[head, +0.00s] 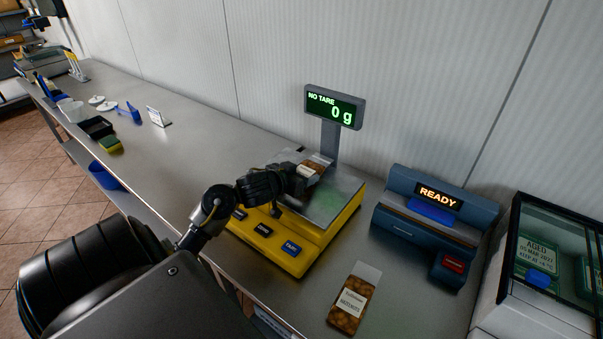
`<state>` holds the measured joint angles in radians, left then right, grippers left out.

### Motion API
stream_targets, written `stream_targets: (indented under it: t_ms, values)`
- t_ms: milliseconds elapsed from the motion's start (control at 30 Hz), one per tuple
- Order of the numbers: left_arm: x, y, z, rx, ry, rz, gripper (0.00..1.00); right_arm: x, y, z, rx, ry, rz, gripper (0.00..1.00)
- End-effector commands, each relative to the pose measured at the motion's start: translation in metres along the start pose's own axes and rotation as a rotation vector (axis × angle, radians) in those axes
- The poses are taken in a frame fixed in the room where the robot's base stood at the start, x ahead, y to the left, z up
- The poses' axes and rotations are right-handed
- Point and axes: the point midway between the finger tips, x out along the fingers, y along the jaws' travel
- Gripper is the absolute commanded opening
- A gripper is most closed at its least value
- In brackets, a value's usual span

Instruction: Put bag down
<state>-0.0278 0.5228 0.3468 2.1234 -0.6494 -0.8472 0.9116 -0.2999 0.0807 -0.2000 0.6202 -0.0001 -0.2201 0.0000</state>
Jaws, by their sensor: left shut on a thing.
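My left gripper (293,184) is over the steel pan of the yellow scale (322,237). It is shut on a small bag (318,164) with brown contents and a pale label, partly hidden behind the gripper. The bag is over the back left part of the pan; I cannot tell whether it touches the pan. The scale's display (334,107) reads "NO TARE" and "0 g". A second bag (352,302), labelled hazelnuts, lies flat on the counter in front of the scale, to the right. My right gripper is not in view.
A blue-grey machine (428,225) showing "READY" stands right of the scale. A dark-framed glass case (553,250) is at the far right. A sponge (110,144), black tray (96,127) and small sign (157,117) sit on the left counter. The counter between sign and scale is clear.

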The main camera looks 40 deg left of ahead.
Motion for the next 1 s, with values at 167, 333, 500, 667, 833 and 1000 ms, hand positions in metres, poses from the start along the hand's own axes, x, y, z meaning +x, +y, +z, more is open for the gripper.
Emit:
stream_targets:
  t_ms: [167, 333, 500, 667, 833, 1000]
  values:
    - [0.002, 0.0, 0.004, -0.001, 0.0, 0.0, 0.64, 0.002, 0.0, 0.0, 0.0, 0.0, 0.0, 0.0]
    - [0.001, 0.0, 0.003, 0.0, 0.0, 0.0, 0.83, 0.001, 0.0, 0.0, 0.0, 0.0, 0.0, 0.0]
    - [0.001, 0.0, 0.003, 0.0, 0.0, 0.0, 0.83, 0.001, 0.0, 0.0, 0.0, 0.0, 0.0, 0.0]
    - [-0.001, 0.0, -0.002, 0.001, 0.001, 0.0, 0.83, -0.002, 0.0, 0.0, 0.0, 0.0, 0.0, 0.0]
    - [-0.026, 0.0, -0.001, 0.005, -0.001, 0.0, 0.83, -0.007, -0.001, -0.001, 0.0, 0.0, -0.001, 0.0]
    - [-0.065, 0.0, -0.001, 0.006, -0.003, 0.0, 0.83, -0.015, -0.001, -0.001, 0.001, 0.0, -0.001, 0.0]
